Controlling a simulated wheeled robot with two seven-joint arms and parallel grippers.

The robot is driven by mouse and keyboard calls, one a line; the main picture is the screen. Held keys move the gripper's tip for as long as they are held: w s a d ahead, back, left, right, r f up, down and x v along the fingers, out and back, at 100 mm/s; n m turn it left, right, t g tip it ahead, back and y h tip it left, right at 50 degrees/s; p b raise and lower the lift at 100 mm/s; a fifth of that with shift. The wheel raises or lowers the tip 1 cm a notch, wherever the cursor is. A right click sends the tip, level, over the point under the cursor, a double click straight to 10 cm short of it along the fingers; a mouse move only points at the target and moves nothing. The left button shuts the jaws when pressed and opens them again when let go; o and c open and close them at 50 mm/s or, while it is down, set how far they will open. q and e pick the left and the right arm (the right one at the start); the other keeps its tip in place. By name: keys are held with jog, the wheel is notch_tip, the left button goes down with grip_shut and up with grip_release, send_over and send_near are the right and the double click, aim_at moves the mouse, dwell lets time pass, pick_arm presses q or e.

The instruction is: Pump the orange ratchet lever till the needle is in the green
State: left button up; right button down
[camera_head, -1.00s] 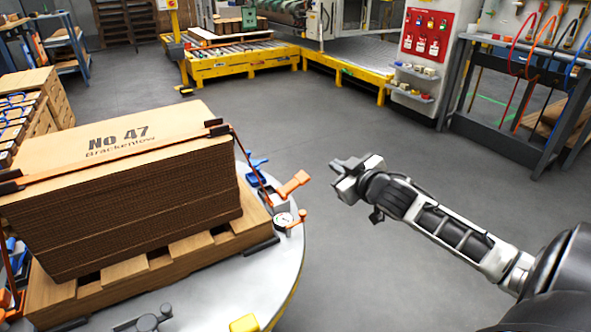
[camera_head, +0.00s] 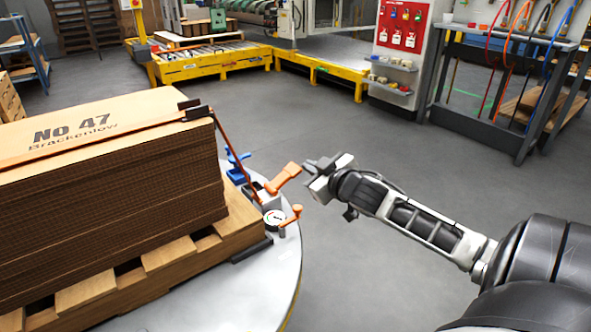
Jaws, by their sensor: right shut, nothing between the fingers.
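The orange ratchet lever (camera_head: 283,178) sticks up from the tensioner at the right edge of the pallet. The round white gauge (camera_head: 275,219) sits just below it; its needle is too small to read. A smaller orange handle (camera_head: 292,215) is beside the gauge. An orange strap (camera_head: 232,150) runs from the tensioner up over the cardboard stack (camera_head: 110,215). My right gripper (camera_head: 308,181) is shut and empty, its fingertips close to the right of the lever's end; I cannot tell whether they touch. My left gripper is not in view.
The stack stands on a wooden pallet (camera_head: 168,256) on a round grey table (camera_head: 262,290). A blue clamp (camera_head: 236,167) is behind the lever. Open floor lies right of the table. A red lockout board (camera_head: 401,26) and a tool bench (camera_head: 500,45) stand farther back.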

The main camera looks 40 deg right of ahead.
jog(key=b, duration=0.4)
send_over(297, 167)
jog(key=s+a, duration=0.1)
jog(key=a, duration=0.2)
notch_tip(297, 167, down, 2)
jog(key=f, duration=0.1)
jog(key=f+b, duration=0.1)
jog(key=f, duration=0.1)
jog(key=shift+s+d+b, duration=0.25)
jog(key=shift+d+b, duration=0.1)
jog(key=shift+b, duration=0.05)
jog(key=shift+d+f, duration=0.25)
jog(key=shift+f, duration=0.2)
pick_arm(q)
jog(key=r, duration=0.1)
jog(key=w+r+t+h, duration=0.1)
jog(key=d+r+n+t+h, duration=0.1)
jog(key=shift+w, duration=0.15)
